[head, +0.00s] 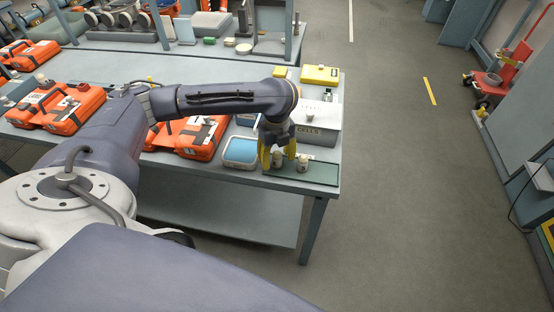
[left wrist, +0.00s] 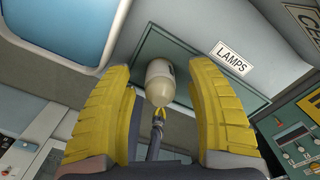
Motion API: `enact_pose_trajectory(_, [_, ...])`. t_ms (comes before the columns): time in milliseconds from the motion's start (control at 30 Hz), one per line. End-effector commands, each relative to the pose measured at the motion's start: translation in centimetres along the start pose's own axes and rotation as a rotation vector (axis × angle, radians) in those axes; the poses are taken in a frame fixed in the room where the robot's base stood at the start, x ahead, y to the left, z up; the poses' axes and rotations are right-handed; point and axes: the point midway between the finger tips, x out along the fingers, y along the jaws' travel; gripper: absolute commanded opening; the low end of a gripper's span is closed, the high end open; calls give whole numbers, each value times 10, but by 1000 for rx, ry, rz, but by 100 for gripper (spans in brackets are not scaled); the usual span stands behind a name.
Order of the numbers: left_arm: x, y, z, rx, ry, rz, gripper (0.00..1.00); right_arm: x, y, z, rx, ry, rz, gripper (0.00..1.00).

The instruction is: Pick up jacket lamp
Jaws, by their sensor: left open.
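Two small cream lamps stand on a green mat at the right end of the bench: one (head: 278,161) by my left gripper, the other (head: 303,163) just to its right. My left gripper (head: 278,153), with yellow fingers, is open and points down over the first lamp. In the left wrist view a cream, rounded lamp (left wrist: 160,84) with a thin dark cord end shows between the spread fingers, with gaps on both sides. The mat (left wrist: 197,88) bears a "LAMPS" label. My right gripper is not in view.
A blue-lined tray (head: 241,151) sits left of the lamps, and a grey box (head: 318,134) marked "CELLS" stands behind them. Orange cases (head: 190,140) lie further left. A yellow box (head: 320,74) stands at the back. The bench ends just right of the mat.

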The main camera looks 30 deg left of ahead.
Motion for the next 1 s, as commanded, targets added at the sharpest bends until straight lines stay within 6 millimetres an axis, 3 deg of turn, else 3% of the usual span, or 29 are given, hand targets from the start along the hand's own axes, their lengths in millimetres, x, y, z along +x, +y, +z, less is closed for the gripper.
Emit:
enact_pose_trajectory(200, [0,0,0,0,0,0,58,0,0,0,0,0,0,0])
enact_pose_trajectory(700, [0,0,0,0,0,0,0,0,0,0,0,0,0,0])
enact_pose_trajectory(1000, [0,0,0,0,0,0,0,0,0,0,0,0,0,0])
